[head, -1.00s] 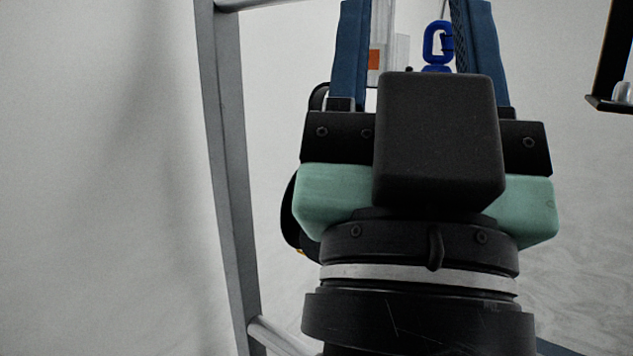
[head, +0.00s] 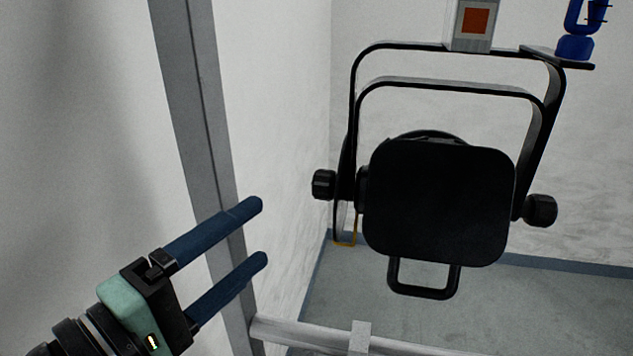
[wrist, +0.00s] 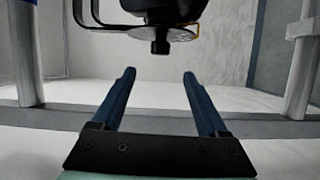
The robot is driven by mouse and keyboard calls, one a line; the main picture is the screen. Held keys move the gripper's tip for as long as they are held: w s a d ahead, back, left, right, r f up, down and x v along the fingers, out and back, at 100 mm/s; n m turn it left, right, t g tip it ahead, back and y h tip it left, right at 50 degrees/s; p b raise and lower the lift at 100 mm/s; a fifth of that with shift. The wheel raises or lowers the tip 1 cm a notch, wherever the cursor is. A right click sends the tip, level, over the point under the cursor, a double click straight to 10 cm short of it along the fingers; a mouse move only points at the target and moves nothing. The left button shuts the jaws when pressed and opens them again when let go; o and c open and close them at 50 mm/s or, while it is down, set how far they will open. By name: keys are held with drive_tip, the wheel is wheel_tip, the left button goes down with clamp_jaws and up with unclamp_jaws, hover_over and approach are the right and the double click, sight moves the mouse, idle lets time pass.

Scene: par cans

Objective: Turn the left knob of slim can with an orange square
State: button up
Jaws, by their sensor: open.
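The slim black can (head: 440,205) hangs in a double black yoke. An orange square (head: 475,21) is on the grey block above the yoke. Its left knob (head: 324,184) is dark and ribbed, and sticks out left of the yoke. My gripper (head: 260,232) is open and empty, lower left of this knob in the head view, apart from it. In the wrist view the two blue fingers (wrist: 158,74) are spread, and a black knob (wrist: 160,47) shows beyond their tips, centred between them. The can's body is mostly cut off at the top there.
A grey upright (head: 190,110) stands behind my fingers at the left, with a horizontal rail (head: 310,336) low in front. The right knob (head: 540,210) is on the far side. A blue link (head: 578,45) hangs at the upper right. A thin yellow-orange loop (head: 345,243) hangs below the left knob.

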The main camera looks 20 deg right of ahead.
sight(316, 192)
drive_tip(key=shift+g, duration=0.3)
drive_tip(key=p+x, duration=0.2)
drive_tip(key=x, duration=0.3)
drive_tip(key=p+x, duration=0.2)
drive_tip(key=x, duration=0.4)
drive_tip(key=shift+w+d+r+p, duration=0.1)
drive_tip(key=shift+d+r+p, duration=0.1)
drive_tip(key=shift+d+p, duration=0.1)
drive_tip(key=shift+w+d+f, duration=0.1)
drive_tip(key=shift+w+d, duration=0.2)
drive_tip(key=shift+d, duration=0.15)
clamp_jaws()
